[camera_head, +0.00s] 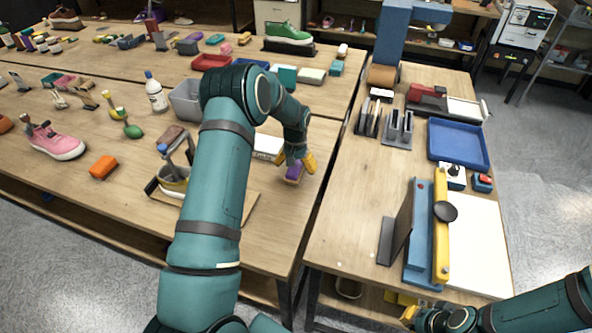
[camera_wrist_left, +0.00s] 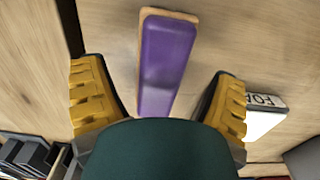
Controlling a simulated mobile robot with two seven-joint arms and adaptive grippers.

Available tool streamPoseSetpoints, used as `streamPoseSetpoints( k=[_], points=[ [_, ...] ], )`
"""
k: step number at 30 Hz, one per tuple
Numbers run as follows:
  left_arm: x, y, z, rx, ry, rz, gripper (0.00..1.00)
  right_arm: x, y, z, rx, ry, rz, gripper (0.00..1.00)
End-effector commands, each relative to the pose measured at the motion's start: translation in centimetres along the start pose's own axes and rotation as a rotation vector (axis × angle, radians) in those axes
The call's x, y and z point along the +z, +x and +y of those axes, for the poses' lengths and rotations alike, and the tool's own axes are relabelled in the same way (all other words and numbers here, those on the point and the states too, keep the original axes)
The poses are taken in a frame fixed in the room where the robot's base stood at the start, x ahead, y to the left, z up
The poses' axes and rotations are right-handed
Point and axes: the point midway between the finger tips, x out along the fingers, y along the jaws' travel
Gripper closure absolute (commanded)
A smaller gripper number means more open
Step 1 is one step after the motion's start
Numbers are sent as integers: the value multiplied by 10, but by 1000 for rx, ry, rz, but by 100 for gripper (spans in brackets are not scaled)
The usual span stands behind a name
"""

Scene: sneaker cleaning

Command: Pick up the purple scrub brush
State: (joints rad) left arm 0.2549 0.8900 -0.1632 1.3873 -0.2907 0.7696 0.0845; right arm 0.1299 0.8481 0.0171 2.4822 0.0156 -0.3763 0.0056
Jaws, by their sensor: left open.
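The purple scrub brush (camera_head: 293,174) lies on the wooden table near its right edge in the head view. In the left wrist view the brush (camera_wrist_left: 166,62) shows its purple back with a tan rim, between my left fingers. My left gripper (camera_head: 301,164) is open and close over the brush, with its yellow finger pads (camera_wrist_left: 160,95) on either side and gaps to the brush. My right gripper (camera_head: 425,318) is at the bottom right of the head view, apart from the brush; its fingers are too small and cut off to tell their state.
A white box with black lettering (camera_head: 268,148) lies close left of the brush. A grey bin (camera_head: 187,103) and a white bottle (camera_head: 156,94) stand further left. A pink sneaker (camera_head: 57,142) is at the far left. A gap separates this table from the right bench with a blue tray (camera_head: 458,158).

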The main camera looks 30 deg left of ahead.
Motion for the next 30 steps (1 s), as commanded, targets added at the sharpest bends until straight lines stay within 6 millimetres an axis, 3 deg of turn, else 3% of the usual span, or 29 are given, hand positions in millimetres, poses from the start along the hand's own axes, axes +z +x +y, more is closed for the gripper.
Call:
streamPoseSetpoints(
  k=[3,11,15,18,26,30],
  points=[
    [0,17,0,0,0,-2,13,0,1,0,0,0,0,100],
    [0,20,0,0,0,1,13,0,1,0,0,0,0,100],
    [0,20,0,-1,0,1,59,0,1,0,0,0,0,100],
    [0,20,0,-1,0,1,88,0,1,0,0,0,0,100],
    [0,19,0,-1,0,1,88,0,0,0,0,0,0,100],
    [-1,7,0,-1,0,3,88,0,0,0,0,0,0,100]
  ],
)
